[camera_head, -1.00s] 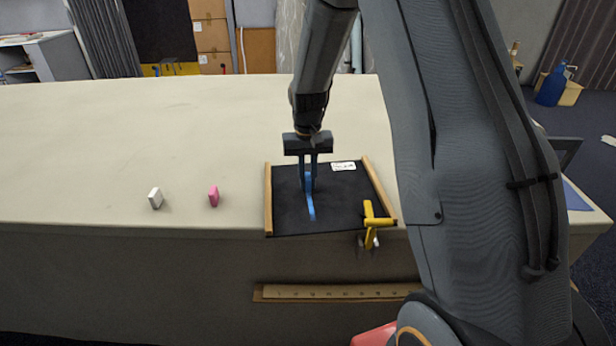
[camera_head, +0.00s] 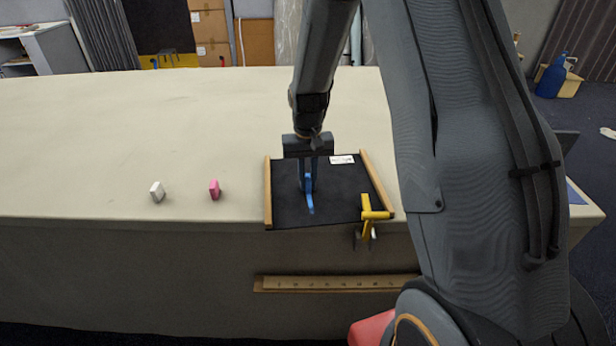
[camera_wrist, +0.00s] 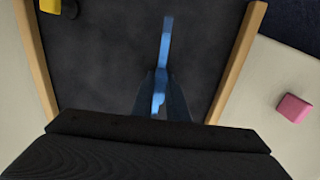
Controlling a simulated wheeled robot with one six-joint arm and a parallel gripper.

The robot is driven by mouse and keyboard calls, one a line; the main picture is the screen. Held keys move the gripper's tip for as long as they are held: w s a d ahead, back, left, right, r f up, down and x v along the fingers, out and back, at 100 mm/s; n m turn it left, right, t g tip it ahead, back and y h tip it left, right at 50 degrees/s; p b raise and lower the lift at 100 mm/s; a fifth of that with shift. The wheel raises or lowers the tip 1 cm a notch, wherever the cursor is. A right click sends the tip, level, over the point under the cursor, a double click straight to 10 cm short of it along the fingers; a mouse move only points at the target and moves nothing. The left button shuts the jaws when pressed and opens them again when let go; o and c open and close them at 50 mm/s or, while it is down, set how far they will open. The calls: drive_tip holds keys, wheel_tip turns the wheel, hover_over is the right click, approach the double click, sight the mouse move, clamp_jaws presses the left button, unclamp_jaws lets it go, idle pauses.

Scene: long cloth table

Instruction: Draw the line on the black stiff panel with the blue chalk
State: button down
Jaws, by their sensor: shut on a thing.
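The black stiff panel (camera_head: 340,205) lies on the table near its front edge, with wooden strips along its left and right sides. My gripper (camera_head: 308,186) points down over the panel's left-middle part and is shut on the blue chalk (camera_head: 308,183). In the wrist view the chalk (camera_wrist: 158,98) shows between my fingertips (camera_wrist: 160,100), which partly hide it. Whether the chalk touches the panel cannot be told.
A yellow clamp (camera_head: 369,214) sits at the panel's front right corner. A white label (camera_head: 342,160) lies at its back. A white block (camera_head: 157,192) and a pink block (camera_head: 214,190) stand left of the panel. The cloth table (camera_head: 150,120) is otherwise clear at left.

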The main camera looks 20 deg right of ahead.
drive_tip(key=shift+s, duration=0.25)
drive_tip(key=shift+s+a+f+p, duration=0.15)
drive_tip(key=shift+s+p, duration=0.1)
drive_tip(key=shift+s, duration=0.2)
drive_tip(key=shift+s+a+r+p, duration=0.1)
drive_tip(key=shift+s+p, duration=0.1)
drive_tip(key=shift+s, duration=0.25)
drive_tip(key=shift+s, duration=0.1)
drive_tip(key=shift+s+a+p, duration=0.2)
drive_tip(key=shift+s+p, duration=0.3)
drive_tip(key=shift+s, duration=0.45)
drive_tip(key=shift+s, duration=0.1)
drive_tip(key=shift+s+a+p, duration=0.15)
drive_tip(key=shift+s+p, duration=0.35)
drive_tip(key=shift+s, duration=0.3)
drive_tip(key=shift+s, duration=0.15)
drive_tip(key=shift+s+a+p, duration=0.2)
drive_tip(key=shift+s+p, duration=0.15)
drive_tip(key=shift+s, duration=0.5)
